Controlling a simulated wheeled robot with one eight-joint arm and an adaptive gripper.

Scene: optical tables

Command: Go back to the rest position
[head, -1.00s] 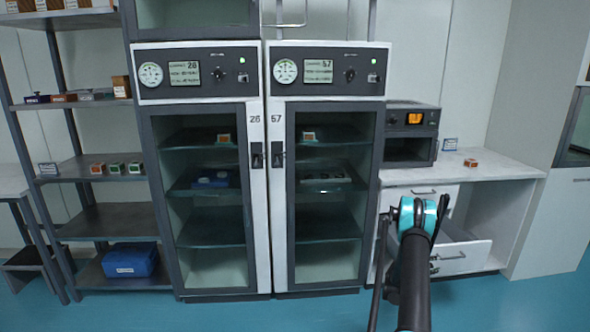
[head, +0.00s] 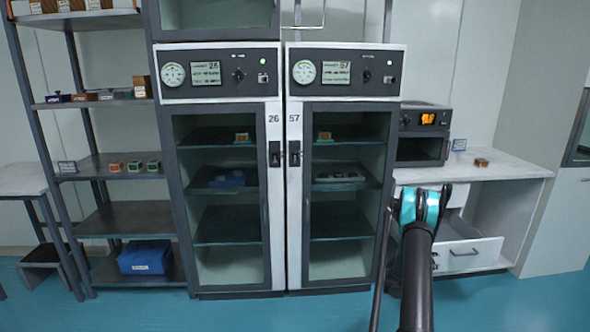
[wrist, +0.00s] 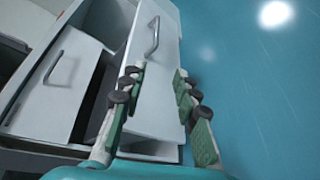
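My gripper shows in the wrist view (wrist: 160,90) with its two green-padded fingers apart and nothing between them. Beyond the fingers is a white open drawer (wrist: 152,85) with a metal handle; the fingers look clear of the handle, though the exact gap cannot be told. In the head view my arm reaches forward at the lower right and hides the fingertips. The open drawer (head: 470,255) shows just right of my arm, under the white counter.
Two glass-door cabinets, 26 (head: 222,200) and 57 (head: 340,200), stand shut in the middle. A shelf rack (head: 115,217) with small boxes and a blue case (head: 146,257) is at the left. A small oven (head: 420,148) and an orange-topped block (head: 481,162) sit on the counter (head: 515,172). Blue floor lies in front.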

